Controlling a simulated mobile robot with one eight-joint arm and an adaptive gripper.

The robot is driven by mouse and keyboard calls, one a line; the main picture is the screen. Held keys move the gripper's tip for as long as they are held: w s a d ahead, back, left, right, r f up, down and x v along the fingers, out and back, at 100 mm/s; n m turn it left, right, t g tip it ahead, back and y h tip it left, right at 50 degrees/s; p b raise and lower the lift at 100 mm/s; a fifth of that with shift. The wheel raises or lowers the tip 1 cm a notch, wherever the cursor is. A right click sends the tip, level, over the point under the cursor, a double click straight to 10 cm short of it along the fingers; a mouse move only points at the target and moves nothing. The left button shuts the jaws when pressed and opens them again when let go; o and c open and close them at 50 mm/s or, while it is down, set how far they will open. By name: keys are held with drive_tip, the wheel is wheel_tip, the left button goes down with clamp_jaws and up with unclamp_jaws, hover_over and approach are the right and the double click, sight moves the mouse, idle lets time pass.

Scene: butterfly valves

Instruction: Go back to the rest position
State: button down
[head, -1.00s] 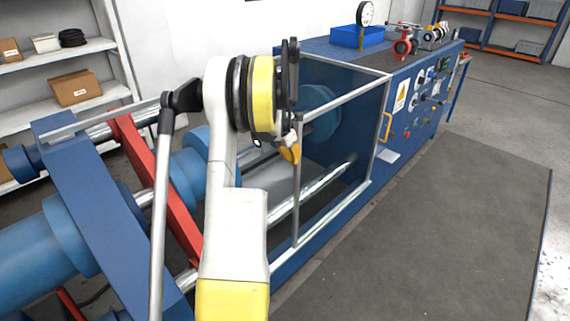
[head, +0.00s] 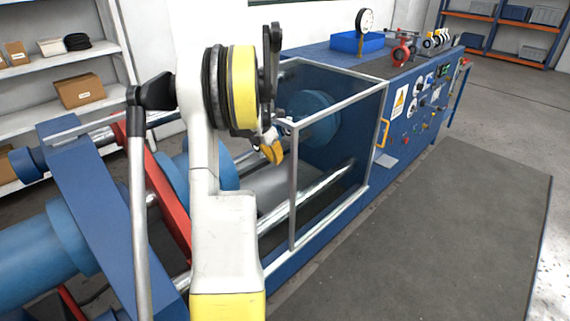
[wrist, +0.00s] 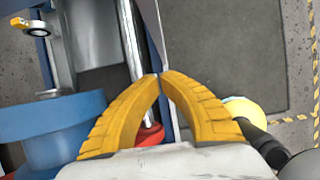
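My gripper (head: 271,150) shows in the head view at the end of my raised white and yellow arm, in front of the machine's clear guard; one yellow finger is visible there. In the wrist view, the two ridged yellow fingers of my gripper (wrist: 160,78) meet at their tips, with nothing seen between them. The gripper appears apart from the machine, though its exact distance is hard to tell. Red butterfly valves (head: 404,50) stand far off on the bench top, beyond the guard.
The blue machine has a framed guard (head: 340,92) with a yellow handle (head: 383,132). A blue tray (head: 357,43) and a gauge (head: 364,20) stand on top. Shelves with boxes (head: 80,88) are at the left. The dark floor mat (head: 430,230) at the right is clear.

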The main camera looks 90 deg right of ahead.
drive_tip(key=v, duration=0.4)
drive_tip(key=shift+s+r+p, duration=0.1)
drive_tip(key=shift+p, duration=0.25)
